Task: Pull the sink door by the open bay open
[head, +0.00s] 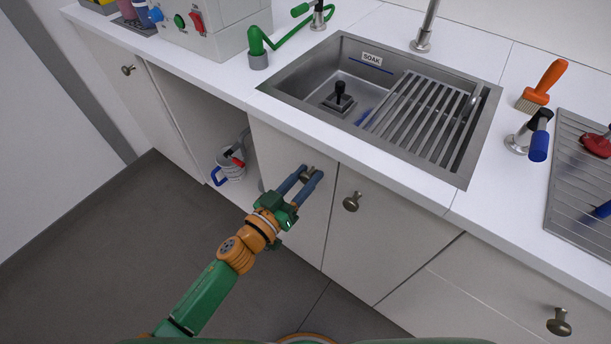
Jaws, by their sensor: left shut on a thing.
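The sink door by the open bay (285,220) is a pale cabinet door below the sink, just right of the bay. It looks closed, about level with its neighbour. My left gripper (308,174) reaches up from the lower left, its two blue fingers shut on the door's knob (308,170) near the upper right corner of the door. The fingers hide most of the knob. The open bay (200,115) is left of this door. My right gripper is not in view.
The other sink door (340,245), with a bronze knob (352,201), is directly right. The sink (345,60) is above. Grey floor (120,250) in front of the doors is clear.

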